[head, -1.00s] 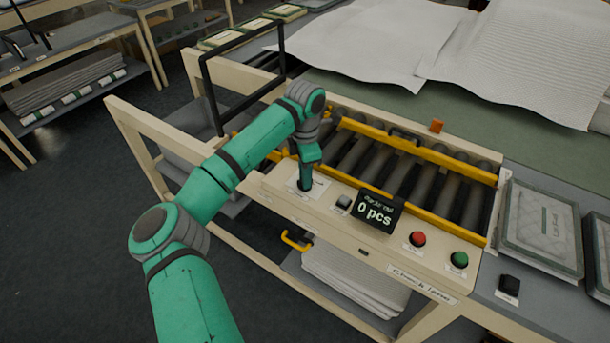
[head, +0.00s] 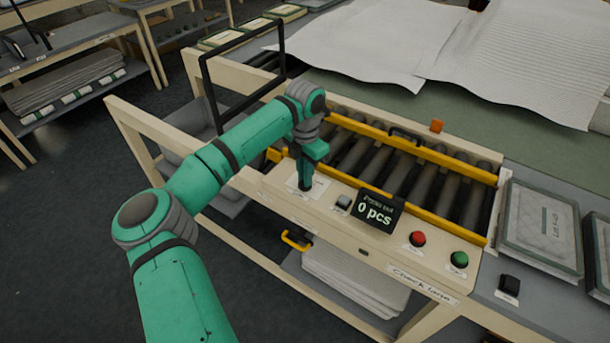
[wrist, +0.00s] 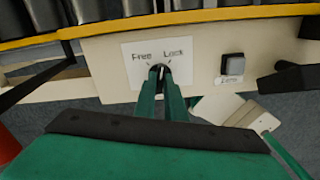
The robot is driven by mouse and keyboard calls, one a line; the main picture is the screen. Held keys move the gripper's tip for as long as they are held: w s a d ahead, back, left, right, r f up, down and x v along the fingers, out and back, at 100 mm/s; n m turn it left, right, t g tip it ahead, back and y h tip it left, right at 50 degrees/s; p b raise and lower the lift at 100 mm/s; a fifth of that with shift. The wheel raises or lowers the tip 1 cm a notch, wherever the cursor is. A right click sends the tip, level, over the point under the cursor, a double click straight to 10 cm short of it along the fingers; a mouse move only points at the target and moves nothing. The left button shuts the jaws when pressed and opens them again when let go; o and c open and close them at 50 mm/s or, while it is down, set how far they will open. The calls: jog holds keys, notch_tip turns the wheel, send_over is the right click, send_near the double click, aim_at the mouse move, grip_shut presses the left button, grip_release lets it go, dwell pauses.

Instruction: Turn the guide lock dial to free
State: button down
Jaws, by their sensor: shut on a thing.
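The guide lock dial (wrist: 161,75) sits on a white label plate (wrist: 140,55) printed "Free" on the left and "Lock" on the right. My gripper (wrist: 161,71) is shut on the dial, one green finger on each side. The fingers cover most of the dial, so I cannot tell clearly which word it points to. In the head view my gripper (head: 305,186) points down onto the label plate at the left part of the cream panel (head: 335,222).
A grey button (head: 343,202), a black "0 pcs" display (head: 375,211), a red button (head: 417,239) and a green button (head: 459,259) line the panel to the right. Yellow guide rails (head: 430,155) and rollers lie behind. A black frame (head: 243,75) stands at the left.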

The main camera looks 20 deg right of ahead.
jog(key=n, duration=0.5)
jog(key=shift+n, duration=0.4)
jog(key=n, duration=0.4)
jog(key=shift+n, duration=0.7)
jog(key=c, duration=1.8)
grip_release()
notch_tip(320, 180, up, 11)
jog(key=shift+f, duration=0.1)
